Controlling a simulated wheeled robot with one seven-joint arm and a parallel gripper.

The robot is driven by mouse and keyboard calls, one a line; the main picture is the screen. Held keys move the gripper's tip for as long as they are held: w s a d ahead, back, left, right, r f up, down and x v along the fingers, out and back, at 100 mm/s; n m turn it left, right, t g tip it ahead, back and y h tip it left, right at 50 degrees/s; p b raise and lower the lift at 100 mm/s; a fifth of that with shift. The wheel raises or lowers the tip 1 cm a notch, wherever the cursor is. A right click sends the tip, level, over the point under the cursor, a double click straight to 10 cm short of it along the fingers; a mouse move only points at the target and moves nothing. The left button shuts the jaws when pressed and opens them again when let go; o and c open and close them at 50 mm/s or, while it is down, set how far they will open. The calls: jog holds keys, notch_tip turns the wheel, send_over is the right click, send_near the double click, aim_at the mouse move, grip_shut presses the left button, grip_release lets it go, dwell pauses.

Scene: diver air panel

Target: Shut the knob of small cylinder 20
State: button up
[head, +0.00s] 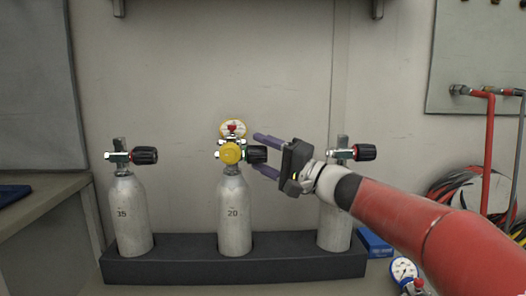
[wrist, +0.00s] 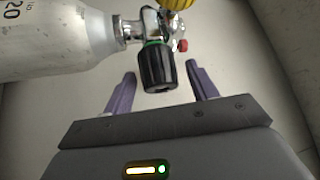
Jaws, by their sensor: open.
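Small cylinder 20 (head: 234,216) stands upright in the middle of the dark rack, a grey bottle with "20" on it. Its black knob (head: 257,154) points right from the valve. A yellow fitting (head: 231,153) and a gauge (head: 233,129) sit on that valve. My gripper (head: 262,155) comes from the right, open, with one purple finger above the knob and one below. In the wrist view, the knob (wrist: 157,67) lies between the two spread fingertips, with a gap on each side. The cylinder (wrist: 50,38) lies sideways at the upper left there.
Cylinder 35 (head: 130,215) stands at the left of the rack (head: 180,262). Another cylinder (head: 334,225) stands at the right, partly behind my arm. A loose gauge (head: 403,270) and a blue box (head: 375,243) lie at the right. The wall is close behind.

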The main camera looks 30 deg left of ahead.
jog(key=shift+a, duration=0.2)
jog(key=shift+c, duration=0.4)
jog(key=c, duration=0.9)
jog(key=shift+r, duration=0.1)
